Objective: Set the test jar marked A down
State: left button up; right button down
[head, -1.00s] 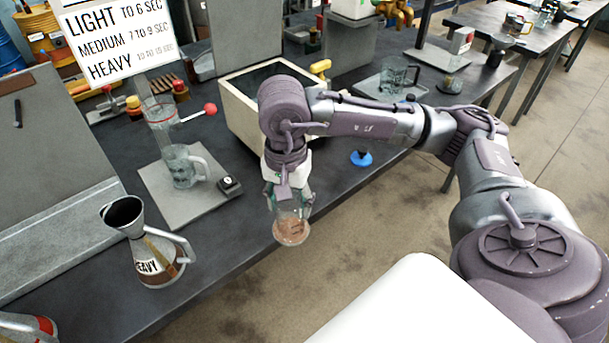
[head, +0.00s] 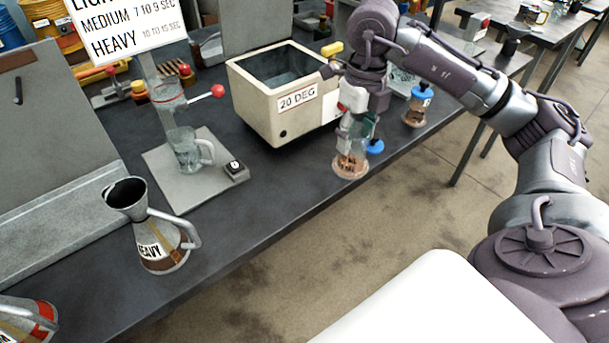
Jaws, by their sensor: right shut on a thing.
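My right gripper (head: 352,138) points down at the front right of the dark bench (head: 262,195). It is shut on a clear glass test jar (head: 350,166) with brownish contents in its lower part. The jar is upright near the bench's front edge; I cannot tell whether its base touches the bench. Its mark cannot be read. A blue cap-like piece (head: 376,147) lies just to its right. Another jar with a blue top (head: 418,106) and brown contents stands farther back to the right. My left gripper is out of view.
A cream bath labelled 20 DEG (head: 298,99) stands behind and left of the held jar. Left are a grey plate (head: 177,188) with a glass mug (head: 186,152), and a HEAVY pitcher (head: 160,247). The front middle of the bench is clear.

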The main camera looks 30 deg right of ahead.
jog(key=w+a+f+p, duration=0.1)
jog(key=w+f, duration=0.2)
jog(key=w+a+f+p, duration=0.2)
jog(key=w+f, duration=0.1)
jog(key=w+a+f+p, duration=0.2)
jog(key=w+f, duration=0.2)
jog(key=shift+w+f, duration=0.1)
jog(key=shift+f, duration=0.25)
jog(key=shift+f, duration=0.2)
jog(key=shift+c, duration=1.8)
grip_release()
